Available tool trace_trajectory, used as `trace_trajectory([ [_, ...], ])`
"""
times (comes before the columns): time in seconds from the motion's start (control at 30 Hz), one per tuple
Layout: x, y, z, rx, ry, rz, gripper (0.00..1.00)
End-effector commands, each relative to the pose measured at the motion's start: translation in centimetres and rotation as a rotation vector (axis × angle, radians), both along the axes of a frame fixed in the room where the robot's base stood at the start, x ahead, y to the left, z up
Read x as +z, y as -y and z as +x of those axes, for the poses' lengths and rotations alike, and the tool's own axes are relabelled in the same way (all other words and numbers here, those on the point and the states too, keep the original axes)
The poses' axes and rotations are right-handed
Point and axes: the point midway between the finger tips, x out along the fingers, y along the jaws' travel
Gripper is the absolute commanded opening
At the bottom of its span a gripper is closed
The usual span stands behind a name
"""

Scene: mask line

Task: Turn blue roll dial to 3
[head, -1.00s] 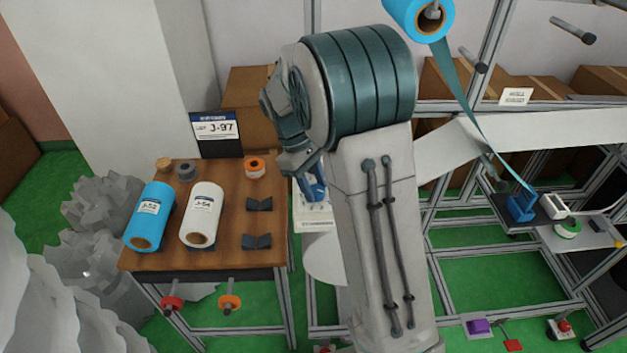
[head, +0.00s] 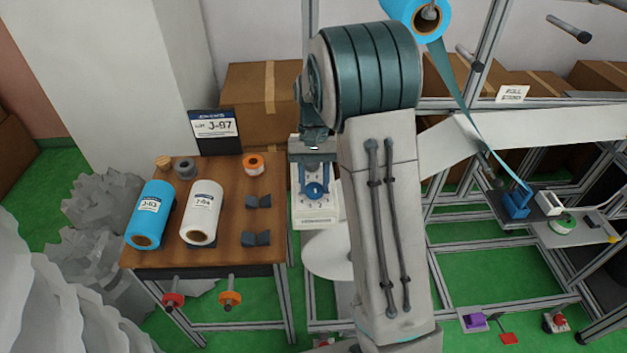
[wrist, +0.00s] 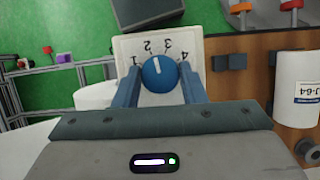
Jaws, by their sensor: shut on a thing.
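The blue roll dial (wrist: 160,75) is on a white panel (wrist: 128,45) marked 1 to 4 in the wrist view. Its white pointer line leans slightly left of straight up, close to the 2 and short of the 3. My gripper (wrist: 161,84) has its blue fingers on both sides of the dial, shut on it. In the head view the dial (head: 316,190) shows between the fingertips of my gripper (head: 315,187), on the panel (head: 313,211) beside the wooden table.
The wooden table (head: 225,255) left of the panel holds a blue roll (head: 151,215), a white roll (head: 201,215) and small spools. A blue film roll (head: 428,18) hangs above, its film running to the frame at right. Orange and red knobs stick out at the table front.

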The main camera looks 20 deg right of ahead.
Motion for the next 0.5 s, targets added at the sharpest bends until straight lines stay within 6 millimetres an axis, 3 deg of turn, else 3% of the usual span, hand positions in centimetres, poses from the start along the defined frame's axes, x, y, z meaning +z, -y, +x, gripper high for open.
trace_trajectory([
  [0.5, 0.02, 0.25, -0.07, -0.39, 0.002, 0.0, 0.15],
])
